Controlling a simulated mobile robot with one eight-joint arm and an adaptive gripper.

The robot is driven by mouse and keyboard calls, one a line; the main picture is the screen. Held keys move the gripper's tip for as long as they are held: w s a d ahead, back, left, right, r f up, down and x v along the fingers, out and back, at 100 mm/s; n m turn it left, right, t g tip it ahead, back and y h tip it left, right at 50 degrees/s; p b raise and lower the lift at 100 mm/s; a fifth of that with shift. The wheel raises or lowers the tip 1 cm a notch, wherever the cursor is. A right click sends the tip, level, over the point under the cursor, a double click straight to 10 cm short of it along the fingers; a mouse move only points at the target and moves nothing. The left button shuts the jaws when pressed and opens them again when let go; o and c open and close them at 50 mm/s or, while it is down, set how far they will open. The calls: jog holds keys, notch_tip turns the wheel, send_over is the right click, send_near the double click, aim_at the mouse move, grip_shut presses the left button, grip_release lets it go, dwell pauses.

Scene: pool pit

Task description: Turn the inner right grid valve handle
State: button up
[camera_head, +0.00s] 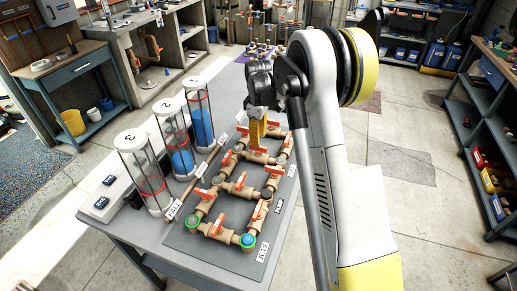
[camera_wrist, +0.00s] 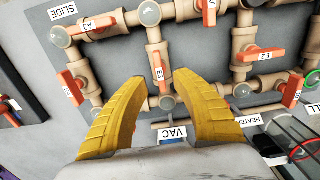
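The valve grid of tan pipes with orange lever handles lies on a grey board (camera_head: 196,243); the pipes also show in the wrist view (camera_wrist: 243,40). In the wrist view, an orange handle labelled E3 (camera_wrist: 158,66) sits upright in the picture, just beyond my fingertips. Other handles are A3 (camera_wrist: 100,25) at upper left and E2 (camera_wrist: 262,55) at right. I cannot tell for sure which is the inner right one. My gripper (camera_wrist: 160,80) is open, its two yellow fingers apart with no handle held. In the head view my gripper (camera_head: 258,132) is over the grid's far part, partly hiding it.
Three clear cylinders, numbered 3 (camera_head: 142,170), 2 (camera_head: 173,135) and 1 (camera_head: 198,110), stand left of the grid. VAC (camera_wrist: 172,133) and HEATER (camera_wrist: 233,120) labels lie near the fingers. Shelves (camera_head: 490,150) stand at right, with open floor (camera_head: 420,215) between.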

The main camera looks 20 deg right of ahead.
aim_at(258, 149)
notch_tip(258, 149, down, 5)
jog(key=shift+r+b, duration=0.15)
jog(key=shift+b, duration=0.35)
grip_shut()
